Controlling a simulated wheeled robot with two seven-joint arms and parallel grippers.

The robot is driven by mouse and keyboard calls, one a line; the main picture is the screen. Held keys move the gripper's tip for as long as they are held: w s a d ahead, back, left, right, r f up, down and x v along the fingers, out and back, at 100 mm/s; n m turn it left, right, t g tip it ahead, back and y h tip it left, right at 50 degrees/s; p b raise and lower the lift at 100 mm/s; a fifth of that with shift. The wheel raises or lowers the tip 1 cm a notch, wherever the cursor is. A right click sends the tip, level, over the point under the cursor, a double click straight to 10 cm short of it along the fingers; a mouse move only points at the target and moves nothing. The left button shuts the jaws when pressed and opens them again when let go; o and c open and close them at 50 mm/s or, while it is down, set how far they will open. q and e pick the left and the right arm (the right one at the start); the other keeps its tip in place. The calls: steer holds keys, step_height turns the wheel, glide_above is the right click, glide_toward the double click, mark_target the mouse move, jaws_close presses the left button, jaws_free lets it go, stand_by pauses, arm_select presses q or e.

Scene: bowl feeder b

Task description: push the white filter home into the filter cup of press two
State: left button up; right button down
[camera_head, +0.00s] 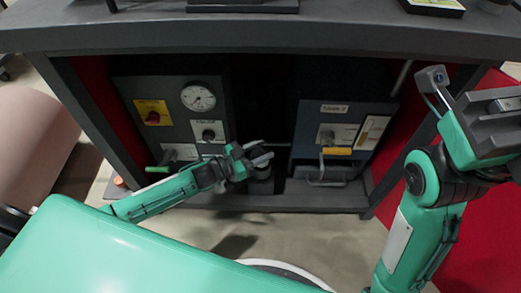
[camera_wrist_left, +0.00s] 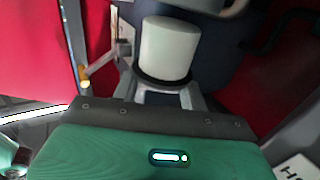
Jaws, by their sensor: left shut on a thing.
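The white filter (camera_wrist_left: 168,50) is a pale cylinder in the left wrist view, with a dark ring around its lower end. It sits between the grey fingers of my left gripper (camera_wrist_left: 165,92), which is shut on it. In the head view, my left gripper (camera_head: 262,158) is at the gap between the two front panels, above a grey round part (camera_head: 261,183). I cannot tell from the head view whether that part is the filter cup.
A left panel (camera_head: 150,138) carries a round gauge (camera_head: 198,97), a red knob (camera_head: 153,117) and a green-handled lever (camera_head: 160,168). A right panel (camera_head: 310,135) has a bent metal handle (camera_head: 322,168). The dark bench top (camera_head: 260,35) overhangs both. The floor in front is clear.

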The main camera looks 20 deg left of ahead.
arm_select(q)
steer(key=shift+p, duration=0.3)
steer(key=shift+f+p, duration=0.3)
steer(key=shift+p, duration=0.1)
stand_by(1.4)
steer(key=shift+f+p, duration=0.75)
steer(key=shift+f, duration=0.75)
stand_by(4.4)
